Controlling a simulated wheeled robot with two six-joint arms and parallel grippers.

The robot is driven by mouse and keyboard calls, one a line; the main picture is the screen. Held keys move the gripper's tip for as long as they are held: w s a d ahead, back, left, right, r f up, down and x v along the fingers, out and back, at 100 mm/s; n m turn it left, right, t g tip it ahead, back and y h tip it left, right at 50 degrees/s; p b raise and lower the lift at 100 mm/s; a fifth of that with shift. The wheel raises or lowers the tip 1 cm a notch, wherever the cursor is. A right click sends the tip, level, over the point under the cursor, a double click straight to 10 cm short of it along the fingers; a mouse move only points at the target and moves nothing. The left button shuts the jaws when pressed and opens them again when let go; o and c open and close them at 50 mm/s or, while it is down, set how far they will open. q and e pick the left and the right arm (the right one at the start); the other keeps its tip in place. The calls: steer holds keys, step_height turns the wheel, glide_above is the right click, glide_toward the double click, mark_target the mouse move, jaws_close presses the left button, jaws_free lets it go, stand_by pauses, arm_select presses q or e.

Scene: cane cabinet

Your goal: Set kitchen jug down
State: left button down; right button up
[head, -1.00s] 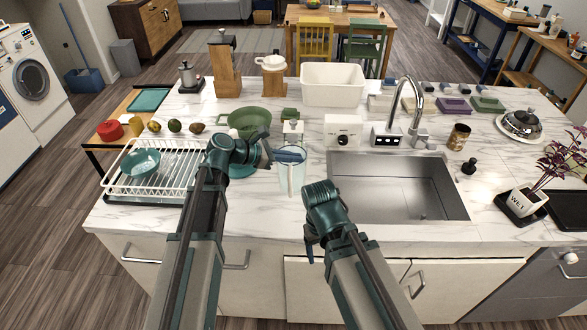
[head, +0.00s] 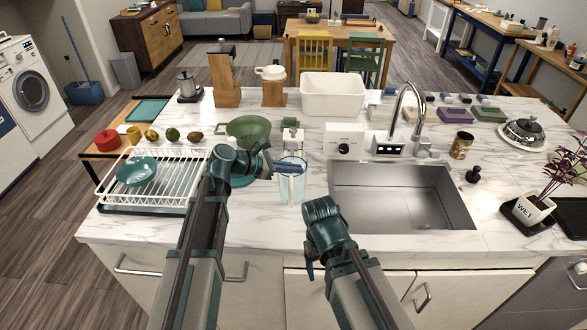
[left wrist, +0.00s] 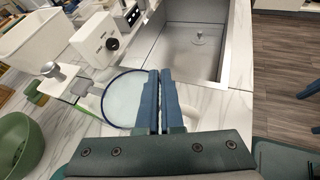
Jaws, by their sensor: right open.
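The kitchen jug (head: 291,187) is clear and bluish with a blue rim. It is upright at the counter's front, left of the sink; I cannot tell whether its base touches the counter. In the left wrist view I look down on the jug (left wrist: 125,98), beside the fingers. My left gripper (head: 288,164) is at the jug's rim. Its blue fingers (left wrist: 160,103) are close together with a thin pale strip between them, apparently the handle side. My right gripper (head: 310,262) is low in front of the counter edge, open and away from the jug.
The sink (head: 395,195) with its tap is right of the jug. A white dish rack (head: 185,180) with a teal bowl stands left. A green colander (head: 248,130), a white dispenser and a white box (head: 344,141) stand behind. Some bare marble lies around the jug.

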arm_select(q)
steer(key=c, duration=1.1)
jaws_free()
steer(key=shift+o, duration=0.2)
steer(key=shift+a, duration=0.1)
steer(key=p+v, duration=0.5)
steer(key=v, duration=0.7)
steer(key=s+d+f+m+g+y, duration=0.55)
steer(key=s+d+f+m, duration=0.4)
steer(key=s+m, duration=0.4)
steer(key=s+a+f+m+y, duration=0.2)
steer(key=s+m+y, duration=0.5)
steer(key=m, duration=0.5)
steer(key=shift+a+f, duration=0.4)
steer(key=shift+f, duration=0.05)
